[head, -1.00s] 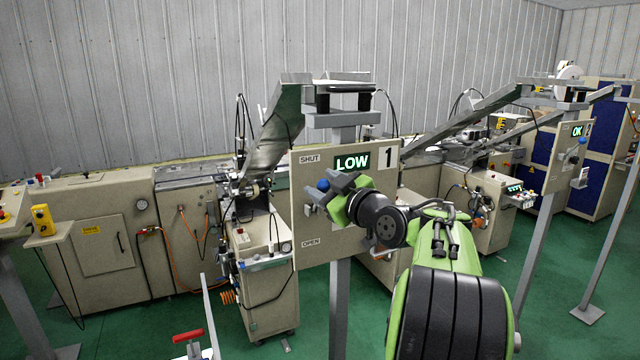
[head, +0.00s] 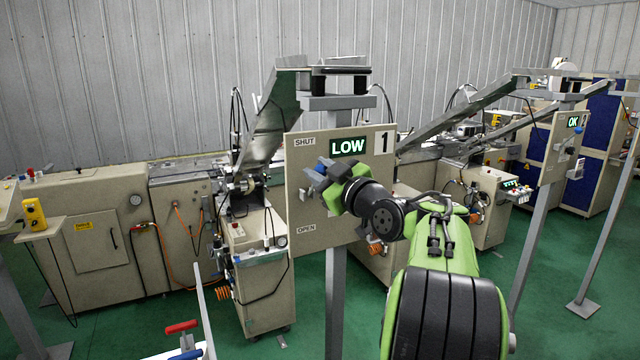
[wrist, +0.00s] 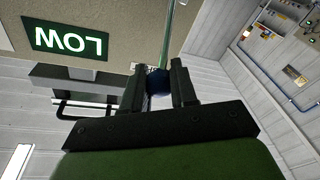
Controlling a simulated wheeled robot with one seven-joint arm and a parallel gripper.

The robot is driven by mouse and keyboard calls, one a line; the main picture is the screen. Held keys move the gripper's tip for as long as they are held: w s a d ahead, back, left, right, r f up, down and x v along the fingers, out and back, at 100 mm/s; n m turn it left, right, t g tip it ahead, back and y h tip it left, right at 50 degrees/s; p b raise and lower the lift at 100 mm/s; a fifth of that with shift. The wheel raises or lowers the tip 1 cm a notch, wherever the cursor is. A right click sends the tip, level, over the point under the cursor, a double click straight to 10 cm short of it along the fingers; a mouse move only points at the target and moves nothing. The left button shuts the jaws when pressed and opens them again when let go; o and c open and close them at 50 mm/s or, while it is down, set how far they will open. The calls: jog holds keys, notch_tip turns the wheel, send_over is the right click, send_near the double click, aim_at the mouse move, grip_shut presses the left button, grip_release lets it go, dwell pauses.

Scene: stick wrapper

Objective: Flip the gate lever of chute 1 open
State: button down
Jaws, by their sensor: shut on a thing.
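The beige panel of chute 1 (head: 372,215) carries a green "LOW" display, the number 1, "SHUT" at upper left and "OPEN" at lower left. The gate lever has a blue knob (head: 322,167), seen in the upper half of the panel, nearer "SHUT" than "OPEN". My gripper (head: 318,181) is in front of the panel, shut on the knob. In the wrist view the knob (wrist: 158,80) sits between the two dark fingers of my gripper (wrist: 160,86), and a thin metal rod runs from it. My fingers and wrist hide part of the lever and panel in the head view.
The sloping metal chute (head: 272,120) rises behind the panel, above a beige machine (head: 105,240). A grey post (head: 336,300) holds the panel up. A second panel (head: 562,150) reading "OK" stands at the right. Green floor lies open between the posts.

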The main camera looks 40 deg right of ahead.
jog(key=s+f+n+t+b, duration=0.1)
jog(key=s+f+t+b, duration=0.2)
jog(key=b, duration=2)
notch_tip(320, 180, down, 4)
jog(key=a+t, duration=0.1)
jog(key=t, duration=0.2)
jog(key=shift+f+n+t, duration=0.15)
jog(key=shift+n+t, duration=0.15)
jog(key=shift+s, duration=0.15)
jog(key=c, duration=0.9)
grip_release()
jog(key=shift+b, duration=0.3)
